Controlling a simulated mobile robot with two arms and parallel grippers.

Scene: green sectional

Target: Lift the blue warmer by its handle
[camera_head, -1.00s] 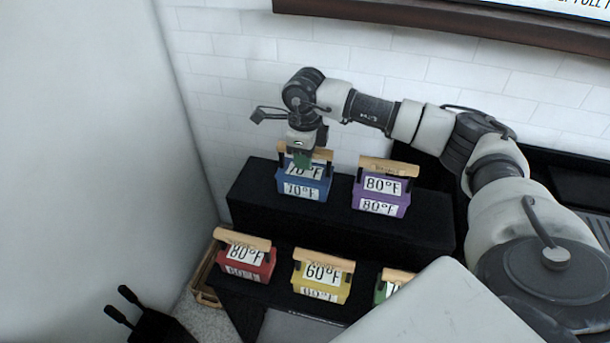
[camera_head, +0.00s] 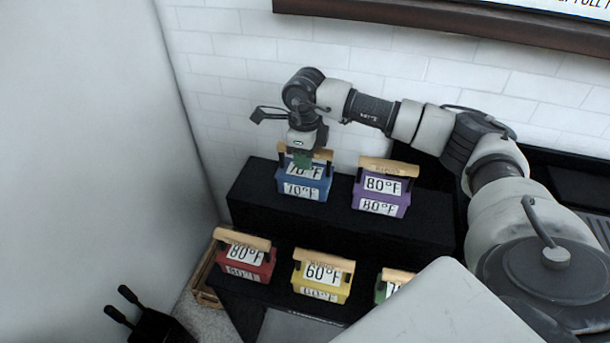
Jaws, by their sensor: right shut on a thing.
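The blue warmer (camera_head: 304,190), labelled 70°F, sits at the left of the black upper step. A light wooden handle (camera_head: 325,156) runs across its top. My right gripper (camera_head: 303,158) points down over the middle of that handle and is shut on it. The gripper hides the middle of the handle and part of the upper label. I cannot tell whether the warmer's base is touching the step. My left gripper (camera_head: 125,303) shows at the lower left as two dark fingers held apart, empty and away from the warmers.
A purple warmer (camera_head: 381,195) stands close to the right of the blue one. Red (camera_head: 246,258), yellow (camera_head: 322,278) and green (camera_head: 380,291) warmers stand on the lower level. A white brick wall (camera_head: 240,60) is behind, and a pale wall (camera_head: 90,150) is at left.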

